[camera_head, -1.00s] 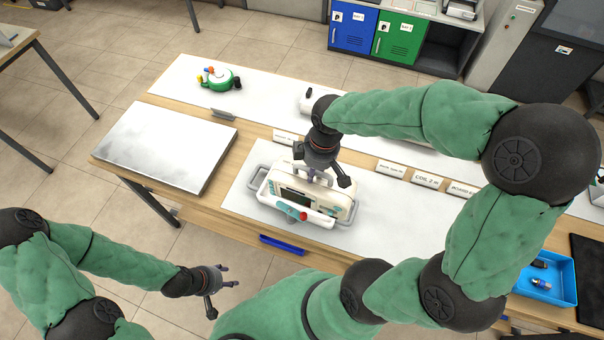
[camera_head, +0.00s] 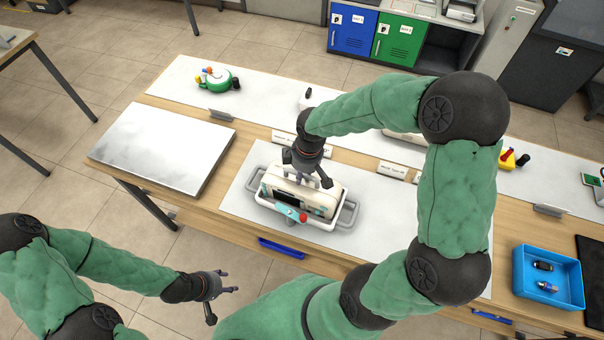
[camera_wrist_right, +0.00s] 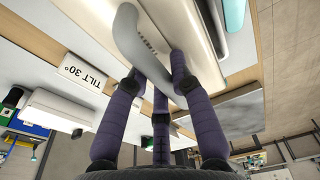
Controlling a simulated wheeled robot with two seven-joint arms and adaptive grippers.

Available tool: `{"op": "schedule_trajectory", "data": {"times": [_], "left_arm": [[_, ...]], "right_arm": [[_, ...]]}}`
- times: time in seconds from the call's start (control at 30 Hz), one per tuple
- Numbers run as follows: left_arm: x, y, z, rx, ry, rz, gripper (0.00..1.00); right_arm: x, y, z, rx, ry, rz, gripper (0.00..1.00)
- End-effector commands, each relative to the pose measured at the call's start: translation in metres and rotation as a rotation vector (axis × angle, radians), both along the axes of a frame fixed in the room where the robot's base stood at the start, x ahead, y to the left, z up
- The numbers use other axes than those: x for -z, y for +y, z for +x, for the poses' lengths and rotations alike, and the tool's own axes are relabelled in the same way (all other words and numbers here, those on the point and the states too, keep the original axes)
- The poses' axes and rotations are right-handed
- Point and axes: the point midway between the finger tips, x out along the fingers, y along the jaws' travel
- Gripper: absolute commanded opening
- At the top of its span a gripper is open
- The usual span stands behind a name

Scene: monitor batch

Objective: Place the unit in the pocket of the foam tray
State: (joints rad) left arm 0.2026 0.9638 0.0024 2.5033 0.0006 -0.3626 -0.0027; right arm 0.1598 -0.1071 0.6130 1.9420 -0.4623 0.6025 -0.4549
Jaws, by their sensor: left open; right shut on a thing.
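The unit, a cream monitor with a dark screen (camera_head: 282,197), is in my right gripper (camera_head: 312,182), which is shut on its top handle (camera_wrist_right: 150,48). The unit is at a white tray with grey loop handles (camera_head: 349,212), which I take for the foam tray. The unit covers most of the tray, so the pocket is hidden and I cannot tell whether the unit rests in it. A teal piece with a red end (camera_head: 291,213) lies along the front. My left gripper (camera_head: 222,298) is open and empty, off the table's front left.
A grey slab (camera_head: 165,145) lies on the table's left. Small label stands, one reading TILT 30° (camera_wrist_right: 82,72), line the back of the white mat (camera_head: 240,194). A blue bin (camera_head: 520,270) with small parts is at the right. A green round device (camera_head: 217,80) stands at the back left.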

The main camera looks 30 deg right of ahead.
Motion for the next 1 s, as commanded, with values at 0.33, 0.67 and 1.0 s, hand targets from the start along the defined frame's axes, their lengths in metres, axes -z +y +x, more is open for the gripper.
{"op": "schedule_trajectory", "data": {"times": [0.33, 0.67, 1.0], "left_arm": [[0.001, 0.000, 0.000, 0.000, 0.000, 0.000, 0.51], [0.002, 0.000, 0.000, 0.000, 0.000, 0.000, 0.51], [-0.005, 0.000, 0.000, 0.000, 0.000, 0.000, 0.51]], "right_arm": [[0.001, 0.000, 0.002, 0.001, -0.006, -0.001, 0.00], [0.002, 0.000, 0.000, 0.000, -0.001, 0.000, 0.47], [-0.014, -0.001, 0.000, 0.001, -0.005, -0.001, 0.47]]}}
